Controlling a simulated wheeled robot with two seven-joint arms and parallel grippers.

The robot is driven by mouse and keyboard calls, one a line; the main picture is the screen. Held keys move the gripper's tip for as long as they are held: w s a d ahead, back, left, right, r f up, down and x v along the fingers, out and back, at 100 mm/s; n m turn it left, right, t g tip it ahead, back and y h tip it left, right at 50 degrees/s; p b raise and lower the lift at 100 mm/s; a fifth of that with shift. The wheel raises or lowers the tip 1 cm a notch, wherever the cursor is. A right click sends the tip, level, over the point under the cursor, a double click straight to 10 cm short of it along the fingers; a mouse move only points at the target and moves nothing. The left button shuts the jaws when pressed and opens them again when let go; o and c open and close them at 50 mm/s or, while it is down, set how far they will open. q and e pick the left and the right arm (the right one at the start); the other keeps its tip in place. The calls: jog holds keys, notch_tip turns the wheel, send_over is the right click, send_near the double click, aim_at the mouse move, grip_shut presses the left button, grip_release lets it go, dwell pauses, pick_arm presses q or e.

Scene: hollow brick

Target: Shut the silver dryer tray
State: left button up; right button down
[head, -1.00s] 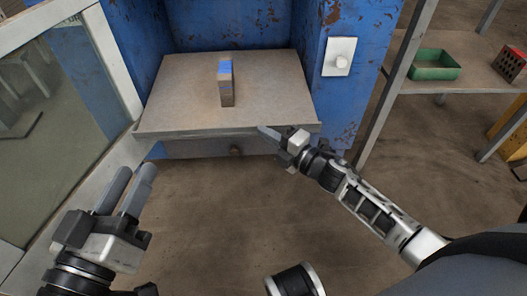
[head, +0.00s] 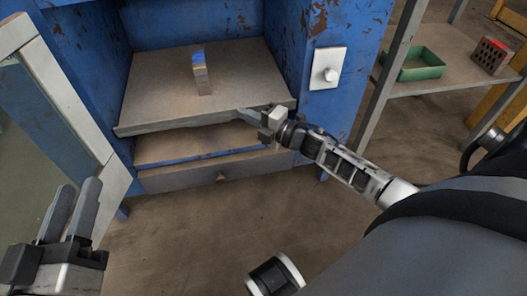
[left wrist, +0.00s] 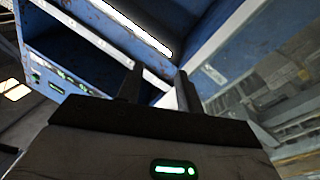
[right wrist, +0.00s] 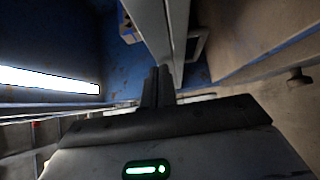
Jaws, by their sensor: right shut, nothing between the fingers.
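The silver tray (head: 155,95) sticks out of the opening of the blue dryer cabinet (head: 80,40), with its front edge overhanging a lower ledge. A small upright block with a blue upper part (head: 202,75) stands on it. My right gripper (head: 248,115) is shut and empty at the tray's front edge, near its right corner; exact contact is unclear. Its closed fingers also show in the right wrist view (right wrist: 157,88). My left gripper (head: 75,205) is open and empty at lower left, away from the tray. Its separated fingers show in the left wrist view (left wrist: 158,90).
An open door with a glass pane (head: 50,90) stands at the left. A white switch plate (head: 326,68) is on the cabinet's right post. A side shelf holds a green bin (head: 415,65) and a red hollow brick (head: 491,57).

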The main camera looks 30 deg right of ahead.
pick_arm(q)
jog(key=shift+w+a+r, duration=0.1)
jog(key=shift+a+r, duration=0.2)
jog(key=shift+a, duration=0.05)
pick_arm(e)
jog(key=shift+w+d+r, duration=0.15)
jog(key=shift+w+d, duration=0.25)
jog(key=shift+w, duration=0.2)
